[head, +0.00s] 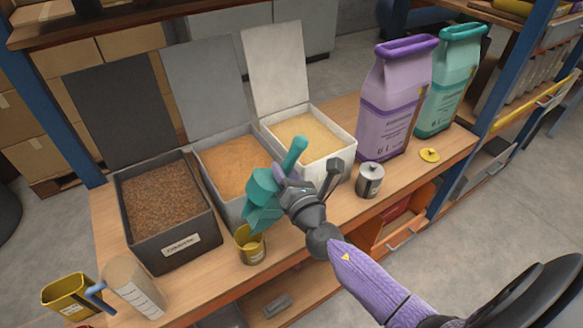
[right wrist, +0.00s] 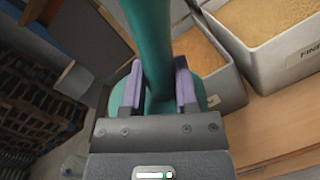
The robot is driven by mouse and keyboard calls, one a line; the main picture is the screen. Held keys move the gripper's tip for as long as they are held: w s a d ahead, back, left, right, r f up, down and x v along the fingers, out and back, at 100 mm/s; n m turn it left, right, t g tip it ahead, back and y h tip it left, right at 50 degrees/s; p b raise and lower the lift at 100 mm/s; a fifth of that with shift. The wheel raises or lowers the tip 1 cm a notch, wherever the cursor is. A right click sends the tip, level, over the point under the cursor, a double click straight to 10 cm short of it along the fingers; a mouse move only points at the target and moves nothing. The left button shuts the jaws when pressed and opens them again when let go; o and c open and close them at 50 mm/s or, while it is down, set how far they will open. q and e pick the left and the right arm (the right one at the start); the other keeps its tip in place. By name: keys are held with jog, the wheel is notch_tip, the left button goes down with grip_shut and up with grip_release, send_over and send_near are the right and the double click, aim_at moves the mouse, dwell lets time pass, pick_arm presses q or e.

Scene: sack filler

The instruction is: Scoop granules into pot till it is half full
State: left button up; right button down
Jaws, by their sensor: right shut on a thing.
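A small yellow pot (head: 249,246) stands at the table's front edge, before the middle bin; its fill level is too small to tell. My right gripper (head: 287,183) is shut on the handle of a teal scoop (head: 262,200). The handle also shows between the purple fingers in the right wrist view (right wrist: 155,55). The scoop's body hangs tilted just above the pot; whether it holds granules is hidden. Open bins stand behind: a dark bin (head: 178,251) of coarse brown granules, a grey bin (head: 206,172) of orange granules and a white bin (head: 342,123) of pale granules. My left gripper is not in view.
A lidded metal canister (head: 370,181), a yellow lid (head: 429,155), a purple sack (head: 388,115) and a teal sack (head: 447,85) stand to the right. A yellow container (head: 65,300) and a beige measuring jug (head: 133,288) are at the front left.

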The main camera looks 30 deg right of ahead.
jog(key=a+r+n+p, duration=0.2)
jog(key=a+n, duration=0.3)
jog(key=a, duration=0.3)
jog(key=shift+w+n+p, duration=0.4)
jog(key=shift+p, duration=0.5)
dwell(0.6)
notch_tip(320, 180, up, 3)
jog(key=m, duration=0.6)
jog(key=shift+p, duration=0.3)
